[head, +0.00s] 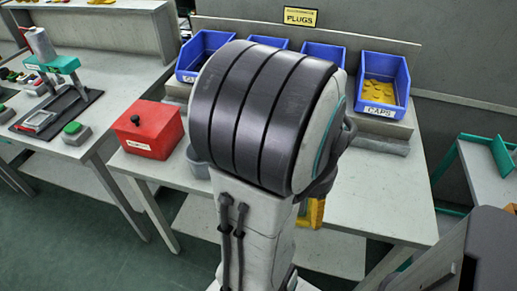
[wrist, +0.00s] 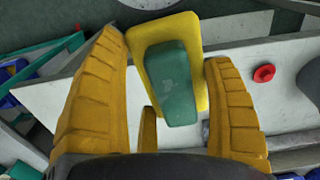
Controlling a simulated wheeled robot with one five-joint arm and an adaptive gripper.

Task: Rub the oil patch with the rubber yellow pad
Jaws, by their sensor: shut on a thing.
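The yellow pad (wrist: 163,30) with a green block-shaped back shows in the wrist view, between the two ribbed yellow fingers of my gripper (wrist: 167,70). My gripper is shut on the pad. In the head view my arm hides most of the gripper; a small yellow part shows low beside the arm, and I cannot tell whether it is finger or pad. I cannot make out the oil patch in either view.
Blue bins (head: 385,82) line the back of the white bench (head: 385,200), under a PLUGS sign (head: 300,17). A red box (head: 148,129) stands at its left. A left bench (head: 70,165) holds a green-framed fixture. A red ring (wrist: 264,73) lies on the surface in the wrist view.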

